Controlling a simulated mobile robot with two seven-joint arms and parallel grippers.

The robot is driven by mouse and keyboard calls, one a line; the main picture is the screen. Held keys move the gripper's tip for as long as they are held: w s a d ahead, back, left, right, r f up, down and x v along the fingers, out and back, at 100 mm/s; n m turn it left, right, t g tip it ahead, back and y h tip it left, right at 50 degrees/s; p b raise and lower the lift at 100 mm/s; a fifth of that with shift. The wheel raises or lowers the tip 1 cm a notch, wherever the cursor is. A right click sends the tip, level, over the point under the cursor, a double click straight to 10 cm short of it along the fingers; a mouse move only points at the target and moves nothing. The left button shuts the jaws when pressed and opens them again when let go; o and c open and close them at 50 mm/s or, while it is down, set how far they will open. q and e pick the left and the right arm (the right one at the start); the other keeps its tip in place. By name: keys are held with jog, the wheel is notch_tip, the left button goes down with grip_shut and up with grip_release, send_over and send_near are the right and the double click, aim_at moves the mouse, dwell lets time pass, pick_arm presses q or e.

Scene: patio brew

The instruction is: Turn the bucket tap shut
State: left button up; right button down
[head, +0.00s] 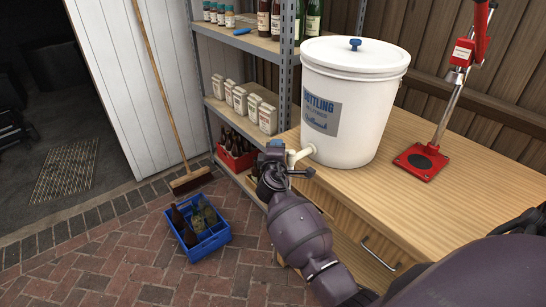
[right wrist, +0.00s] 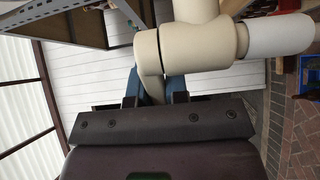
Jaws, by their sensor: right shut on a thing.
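A white lidded bucket (head: 350,105) with a blue-grey label stands on the wooden bench. Its cream tap (head: 302,154) sticks out low on the bucket's left side, over the bench edge. My right gripper (head: 274,150) is at the tap's outer end and partly covers it. In the right wrist view, the cream tap body (right wrist: 205,45) with a white spout end fills the upper right. The tap's lever (right wrist: 150,78) goes down between the blue fingers of my right gripper (right wrist: 152,92), which are shut on it. My left gripper is not in view.
A red bottle capper (head: 422,160) stands on the bench (head: 480,190), right of the bucket. A metal shelf (head: 285,75) with bottles and cartons is behind the tap. A blue crate (head: 200,240) with bottles sits on the brick floor. A broom (head: 160,75) leans on the white wall.

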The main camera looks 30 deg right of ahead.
pick_arm(q)
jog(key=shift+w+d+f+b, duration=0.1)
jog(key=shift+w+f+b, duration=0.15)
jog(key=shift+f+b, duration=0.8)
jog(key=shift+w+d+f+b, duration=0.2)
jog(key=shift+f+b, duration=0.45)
jog(key=shift+b, duration=0.7)
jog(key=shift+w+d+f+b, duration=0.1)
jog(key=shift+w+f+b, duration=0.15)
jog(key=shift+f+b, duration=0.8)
pick_arm(e)
jog(key=shift+w+d+f+m+g+h, duration=0.1)
jog(key=shift+d+m+g+h, duration=0.5)
jog(key=shift+m+g+h, duration=0.9)
jog(key=shift+w+d+r+m+g+h, duration=0.1)
jog(key=shift+d+m+g+h, duration=0.65)
jog(key=shift+m+g, duration=1.35)
jog(key=shift+d+f+m+g+h, duration=0.1)
jog(key=shift+d+m+g+h, duration=0.4)
jog(key=shift+m+g+h, duration=1.4)
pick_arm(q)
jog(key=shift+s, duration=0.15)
pick_arm(e)
jog(key=shift+n+g+y, duration=0.65)
jog(key=shift+n+g, duration=0.05)
jog(key=shift+n, duration=0.2)
